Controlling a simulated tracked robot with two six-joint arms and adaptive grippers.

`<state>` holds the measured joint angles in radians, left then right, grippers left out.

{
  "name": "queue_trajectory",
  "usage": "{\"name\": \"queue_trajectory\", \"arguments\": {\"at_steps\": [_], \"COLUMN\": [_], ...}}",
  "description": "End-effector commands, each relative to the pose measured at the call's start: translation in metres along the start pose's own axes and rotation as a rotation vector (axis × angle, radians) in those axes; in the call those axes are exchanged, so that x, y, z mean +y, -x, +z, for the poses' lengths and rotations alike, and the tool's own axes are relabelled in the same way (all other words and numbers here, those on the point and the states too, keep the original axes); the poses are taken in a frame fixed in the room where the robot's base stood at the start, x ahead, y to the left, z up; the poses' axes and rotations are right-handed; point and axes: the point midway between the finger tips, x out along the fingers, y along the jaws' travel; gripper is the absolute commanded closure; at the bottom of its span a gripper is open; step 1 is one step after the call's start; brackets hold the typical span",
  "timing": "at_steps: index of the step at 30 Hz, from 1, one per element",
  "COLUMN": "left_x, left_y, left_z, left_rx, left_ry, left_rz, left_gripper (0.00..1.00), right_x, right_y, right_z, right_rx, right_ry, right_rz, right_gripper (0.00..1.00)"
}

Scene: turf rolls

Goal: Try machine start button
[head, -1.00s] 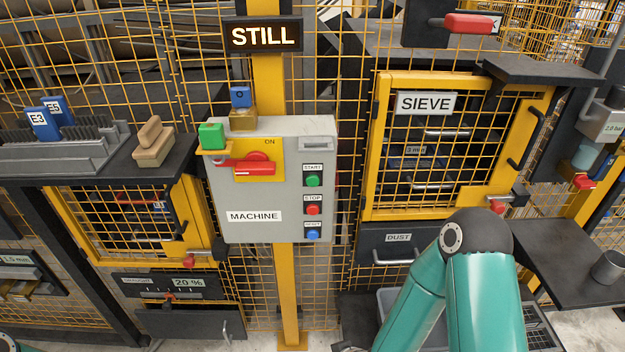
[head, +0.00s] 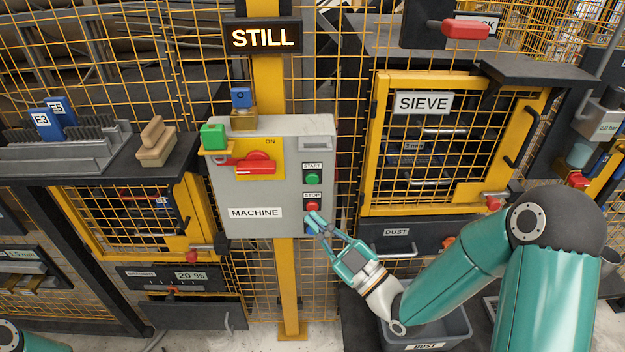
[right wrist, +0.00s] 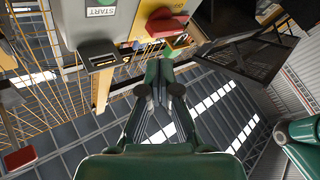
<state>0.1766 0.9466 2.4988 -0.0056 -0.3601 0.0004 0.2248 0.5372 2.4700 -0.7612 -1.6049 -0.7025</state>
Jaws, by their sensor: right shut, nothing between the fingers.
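The grey machine box (head: 230,190) hangs on a yellow post, with a green START button (head: 312,179), a red STOP button (head: 312,207) below it and a blue button lowest, mostly hidden by my fingers. A red rotary handle (head: 255,168) sits on a yellow plate marked ON. My right gripper (head: 316,222) is shut and empty, its tips in front of the box's lower right, below START; contact cannot be told. The right wrist view shows the shut fingers (right wrist: 158,75) and the START label (right wrist: 100,12) at its top. My left gripper is out of view.
A sign above the box reads STILL (head: 263,36). A green block (head: 212,136) and a blue padlock-like piece (head: 241,97) sit at its top left. The SIEVE cabinet (head: 368,150) stands to the right, above a DUST drawer (head: 395,232). Yellow mesh surrounds the box.

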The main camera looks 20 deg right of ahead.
Motion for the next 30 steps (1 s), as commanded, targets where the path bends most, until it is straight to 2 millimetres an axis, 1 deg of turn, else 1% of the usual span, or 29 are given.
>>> {"name": "queue_trajectory", "arguments": {"at_steps": [5, 10, 14, 22, 23, 24, 30], "left_x": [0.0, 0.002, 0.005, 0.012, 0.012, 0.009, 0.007], "left_y": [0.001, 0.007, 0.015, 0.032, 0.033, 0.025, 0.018], "left_z": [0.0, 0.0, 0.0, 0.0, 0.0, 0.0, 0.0], "left_rx": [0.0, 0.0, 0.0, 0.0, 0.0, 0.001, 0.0], "left_ry": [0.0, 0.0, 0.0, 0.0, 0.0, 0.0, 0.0], "left_rz": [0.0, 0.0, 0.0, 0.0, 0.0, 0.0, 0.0], "left_gripper": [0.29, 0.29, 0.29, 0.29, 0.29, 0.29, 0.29], "right_x": [0.001, 0.005, 0.013, 0.032, 0.033, 0.033, 0.042], "right_y": [-0.001, -0.007, -0.017, -0.042, -0.044, -0.046, -0.057], "right_z": [0.001, 0.004, 0.01, 0.029, 0.032, 0.038, 0.045], "right_rx": [-0.002, -0.003, -0.003, -0.004, -0.004, -0.002, -0.002], "right_ry": [-0.001, -0.002, -0.002, -0.002, -0.002, 0.0, -0.001], "right_rz": [0.0, 0.0, 0.0, 0.001, 0.001, 0.0, 0.0], "right_gripper": [1.0, 1.0, 1.0, 1.0, 1.0, 1.0, 1.0]}}
